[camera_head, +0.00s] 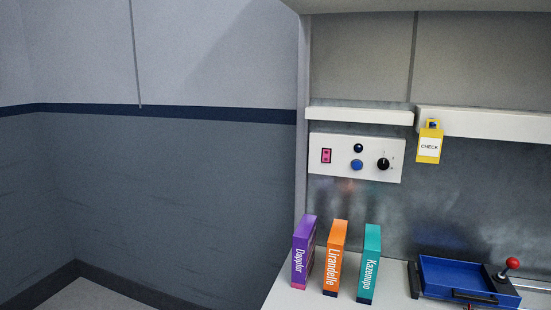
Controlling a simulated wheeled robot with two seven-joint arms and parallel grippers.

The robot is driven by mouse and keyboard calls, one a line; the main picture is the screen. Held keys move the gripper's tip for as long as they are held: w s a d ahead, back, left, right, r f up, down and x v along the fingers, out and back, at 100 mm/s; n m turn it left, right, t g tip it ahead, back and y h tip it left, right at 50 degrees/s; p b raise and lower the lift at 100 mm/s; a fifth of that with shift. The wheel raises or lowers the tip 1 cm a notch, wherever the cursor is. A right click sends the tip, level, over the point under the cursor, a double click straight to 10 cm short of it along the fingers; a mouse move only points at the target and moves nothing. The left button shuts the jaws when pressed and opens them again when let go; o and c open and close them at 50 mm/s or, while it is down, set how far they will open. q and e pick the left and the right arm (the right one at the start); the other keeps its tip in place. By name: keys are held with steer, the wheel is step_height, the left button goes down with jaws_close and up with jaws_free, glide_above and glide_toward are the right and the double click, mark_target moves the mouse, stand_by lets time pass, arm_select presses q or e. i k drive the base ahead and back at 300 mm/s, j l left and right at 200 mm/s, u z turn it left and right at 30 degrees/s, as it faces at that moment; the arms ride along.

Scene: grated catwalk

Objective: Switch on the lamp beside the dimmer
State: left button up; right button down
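A white control panel (340,142) is fixed to the back wall above the counter. At its left is a pink rocker switch (326,155). In its middle a small dark round piece (358,148), which looks like an unlit lamp, sits above a blue round button (357,164). Right of these is a black knob (383,163) with small marks around it, which looks like the dimmer. The rocker's position is too small to tell. Neither of my grippers is in view.
Purple (304,252), orange (335,258) and teal (369,264) boxes stand upright on the counter (393,291) below the panel. A blue tray (457,276) and a red-knobbed lever (512,263) are at right. A yellow CHECK tag (429,146) hangs right of the panel, under a ledge (360,115).

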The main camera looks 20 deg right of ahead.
mark_target(326, 153)
steer(key=i+j, duration=0.2)
steer(key=j, duration=0.2)
steer(key=i+j, duration=0.15)
steer(key=j, duration=0.25)
steer(key=i+j, duration=0.2)
steer(key=j, duration=0.2)
steer(key=i+j+z, duration=0.1)
steer(key=j, duration=0.25)
steer(key=i, duration=0.05)
